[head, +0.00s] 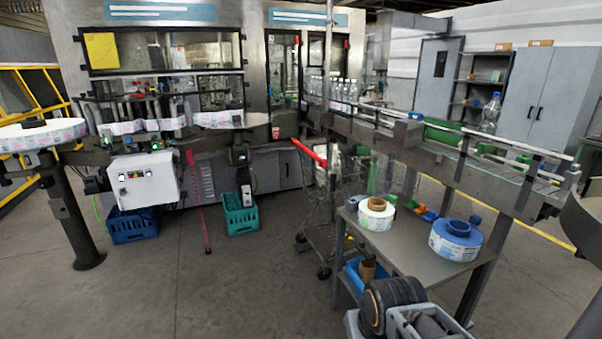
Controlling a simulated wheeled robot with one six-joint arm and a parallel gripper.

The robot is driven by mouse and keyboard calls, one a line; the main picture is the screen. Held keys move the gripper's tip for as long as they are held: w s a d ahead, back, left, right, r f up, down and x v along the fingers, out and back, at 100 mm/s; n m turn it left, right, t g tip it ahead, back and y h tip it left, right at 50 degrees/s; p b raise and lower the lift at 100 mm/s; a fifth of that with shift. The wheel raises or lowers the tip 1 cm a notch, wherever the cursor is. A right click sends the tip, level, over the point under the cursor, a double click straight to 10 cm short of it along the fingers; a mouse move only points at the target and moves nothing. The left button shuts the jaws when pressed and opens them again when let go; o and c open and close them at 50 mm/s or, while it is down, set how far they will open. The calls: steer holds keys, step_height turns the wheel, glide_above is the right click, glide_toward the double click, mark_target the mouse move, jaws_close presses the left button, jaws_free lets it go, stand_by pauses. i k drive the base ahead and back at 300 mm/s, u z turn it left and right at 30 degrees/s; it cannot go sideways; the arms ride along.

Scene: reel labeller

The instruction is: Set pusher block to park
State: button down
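I cannot pick out the pusher block or a park mark with certainty. A small blue block (415,116) sits on the conveyor (490,180) at the right, but I cannot tell whether it is the pusher block. A red bar (309,152) sticks out beside the machine near the centre. A white control box (145,181) with small buttons is on the machine's front left; its labels are too small to read. Dark and grey parts of my arm show at the bottom right, but no gripper fingers can be made out.
A grey table (404,247) carries a white label reel (376,214) and a blue-topped reel (456,240). A wire cart (325,215) stands behind it. A blue crate (133,225) and a teal crate (240,214) are on the floor.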

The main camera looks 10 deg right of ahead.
mark_target(409, 128)
steer(key=i, duration=2.75)
steer(key=z, duration=1.05)
